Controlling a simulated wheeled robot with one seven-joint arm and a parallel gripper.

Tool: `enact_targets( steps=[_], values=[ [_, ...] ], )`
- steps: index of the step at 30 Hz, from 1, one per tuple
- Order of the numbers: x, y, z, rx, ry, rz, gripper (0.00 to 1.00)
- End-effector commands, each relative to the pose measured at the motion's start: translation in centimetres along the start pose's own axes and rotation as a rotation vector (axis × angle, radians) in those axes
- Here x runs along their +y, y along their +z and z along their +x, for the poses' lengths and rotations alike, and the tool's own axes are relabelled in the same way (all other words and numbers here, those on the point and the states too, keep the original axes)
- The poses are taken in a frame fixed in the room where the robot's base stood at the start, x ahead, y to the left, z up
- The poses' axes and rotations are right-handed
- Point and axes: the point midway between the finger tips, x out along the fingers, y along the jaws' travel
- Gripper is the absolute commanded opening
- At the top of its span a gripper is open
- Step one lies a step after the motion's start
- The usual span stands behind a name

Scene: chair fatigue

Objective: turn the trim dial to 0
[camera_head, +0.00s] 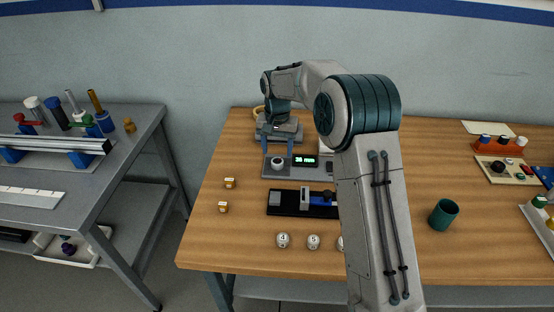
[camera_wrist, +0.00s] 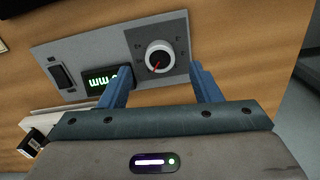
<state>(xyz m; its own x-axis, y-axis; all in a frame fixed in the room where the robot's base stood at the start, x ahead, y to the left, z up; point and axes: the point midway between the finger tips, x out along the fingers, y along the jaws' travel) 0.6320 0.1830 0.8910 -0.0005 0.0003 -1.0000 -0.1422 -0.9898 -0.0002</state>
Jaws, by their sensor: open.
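The trim dial (camera_wrist: 161,55) is a round white knob on a dark square of a grey panel (camera_wrist: 75,42). It also shows in the head view (camera_head: 277,163). A red pointer line on it points to the lower left in the wrist view; the marks around it are too small to read. My gripper (camera_wrist: 162,76) is open and empty, with one blue finger to each side of the dial, apart from it. In the head view my gripper (camera_head: 278,152) is at the dial's far side. A green-lit display (camera_wrist: 102,78) beside the dial is partly hidden by a finger.
A black rail fixture with a blue slider (camera_head: 288,203) lies in front of the panel. Several white numbered balls (camera_head: 283,240) and two small yellow-and-white blocks (camera_head: 230,183) sit nearby. A green cup (camera_head: 443,213) stands right of my arm. A grey bench (camera_head: 75,205) is at left.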

Motion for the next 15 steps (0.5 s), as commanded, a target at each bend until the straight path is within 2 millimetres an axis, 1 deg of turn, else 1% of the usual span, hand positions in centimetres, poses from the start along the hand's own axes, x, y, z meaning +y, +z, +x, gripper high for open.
enact_targets(
  steps=[1, 6, 10, 15],
  values=[
    [0.0, 0.1, 1.1, -0.004, 0.002, 0.000, 0.57],
    [0.0, 0.0, 3.5, -0.002, 0.002, 0.000, 0.57],
    [0.0, 0.0, 4.5, 0.000, 0.001, 0.000, 0.57],
    [0.0, 0.0, 4.8, 0.000, 0.001, 0.000, 0.57]
  ],
)
